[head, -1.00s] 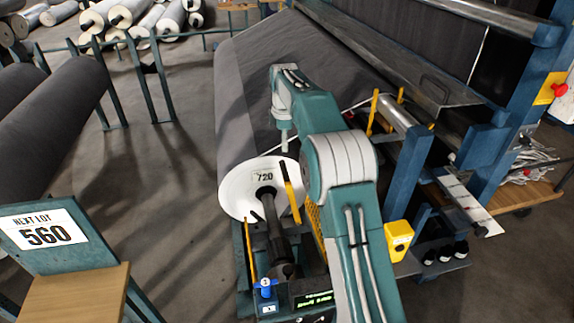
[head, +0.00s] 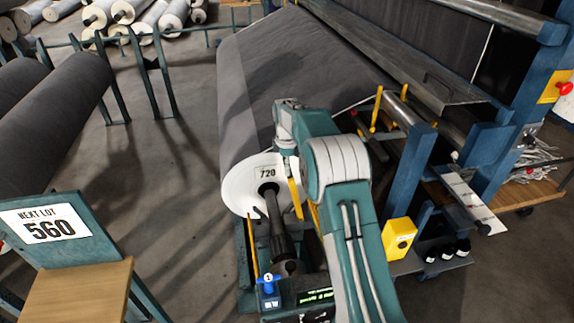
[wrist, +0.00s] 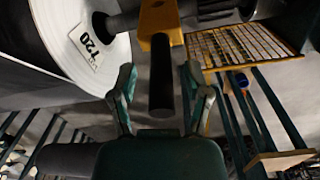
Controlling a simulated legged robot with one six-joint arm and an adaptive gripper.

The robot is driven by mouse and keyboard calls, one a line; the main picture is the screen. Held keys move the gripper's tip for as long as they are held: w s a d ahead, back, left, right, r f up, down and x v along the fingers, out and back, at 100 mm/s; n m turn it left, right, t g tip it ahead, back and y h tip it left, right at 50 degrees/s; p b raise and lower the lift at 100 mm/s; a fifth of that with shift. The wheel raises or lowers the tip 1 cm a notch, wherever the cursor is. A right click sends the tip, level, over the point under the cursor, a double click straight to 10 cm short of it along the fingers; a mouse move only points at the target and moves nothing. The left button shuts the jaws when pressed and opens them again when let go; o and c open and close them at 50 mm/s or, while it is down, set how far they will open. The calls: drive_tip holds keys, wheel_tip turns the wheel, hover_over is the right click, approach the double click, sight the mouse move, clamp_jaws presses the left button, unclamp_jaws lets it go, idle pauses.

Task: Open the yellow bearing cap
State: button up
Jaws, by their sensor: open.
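The yellow bearing cap (wrist: 160,25) sits over the dark shaft beside the roll at the top of the wrist view. Its dark round handle (wrist: 161,85) points toward my gripper (wrist: 160,78). My gripper is open, with one green finger on each side of the handle and visible gaps between. I cannot tell how deep the handle reaches between the fingers. In the head view the cap shows as a narrow yellow strip (head: 295,199) just below my wrist, which hides the handle. The cap looks closed over the shaft.
The grey roll (head: 240,115) with its white end marked 720 lies behind the shaft (head: 277,225). A yellow grating (wrist: 245,45) is right of the cap in the wrist view. A yellow box (head: 399,238) and blue frame posts stand right of my arm.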

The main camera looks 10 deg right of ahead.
drive_tip(key=shift+a, duration=0.1)
clamp_jaws()
drive_tip(key=d+y, duration=0.2)
drive_tip(key=d, duration=0.4)
drive_tip(key=shift+d+y, duration=0.3)
drive_tip(key=shift+r, duration=0.1)
unclamp_jaws()
drive_tip(key=shift+r, duration=0.15)
drive_tip(key=v, duration=1.1)
drive_tip(key=shift+r, duration=0.3)
